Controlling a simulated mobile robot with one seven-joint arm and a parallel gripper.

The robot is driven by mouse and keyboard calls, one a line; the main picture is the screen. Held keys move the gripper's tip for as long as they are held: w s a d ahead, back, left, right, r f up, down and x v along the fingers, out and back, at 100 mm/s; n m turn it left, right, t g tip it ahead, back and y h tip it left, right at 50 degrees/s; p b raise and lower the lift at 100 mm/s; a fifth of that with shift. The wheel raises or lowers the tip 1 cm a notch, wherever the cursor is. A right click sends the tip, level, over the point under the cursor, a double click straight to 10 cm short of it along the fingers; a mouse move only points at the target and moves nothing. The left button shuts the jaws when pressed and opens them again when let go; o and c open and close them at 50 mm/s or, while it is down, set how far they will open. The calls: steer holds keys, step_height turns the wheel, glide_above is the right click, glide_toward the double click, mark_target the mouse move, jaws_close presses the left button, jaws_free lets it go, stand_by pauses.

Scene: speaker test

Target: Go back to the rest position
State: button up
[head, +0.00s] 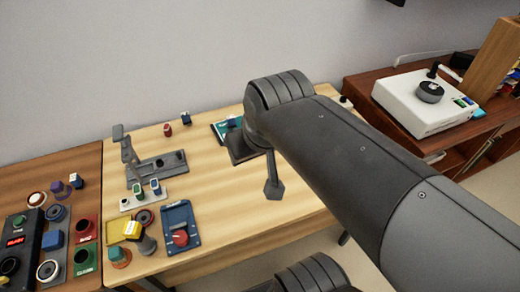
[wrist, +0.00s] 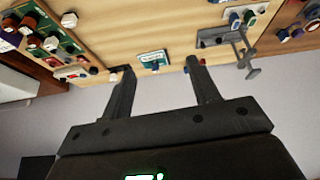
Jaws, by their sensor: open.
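My gripper (wrist: 160,72) is open in the wrist view, with its two dark fingers well apart and nothing between them. The wooden table (head: 200,180) lies beyond the fingertips. A small green board (wrist: 152,60) shows near the gap between the fingers in the wrist view. In the head view the same kind of green board (head: 219,130) is partly hidden behind my arm. My arm crosses the right half of the head view above the table, and only part of the gripper can be made out there.
A grey fixture with an upright post (head: 155,168) stands on the table's left half. A blue panel with a red knob (head: 180,222) is near the front. Several buttons and blocks crowd the darker table at left. A white device (head: 415,103) sits on the reddish cabinet at right.

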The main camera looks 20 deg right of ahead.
steer(key=shift+s+d+m, duration=0.4)
steer(key=shift+s+d, duration=0.2)
steer(key=shift+d, duration=0.1)
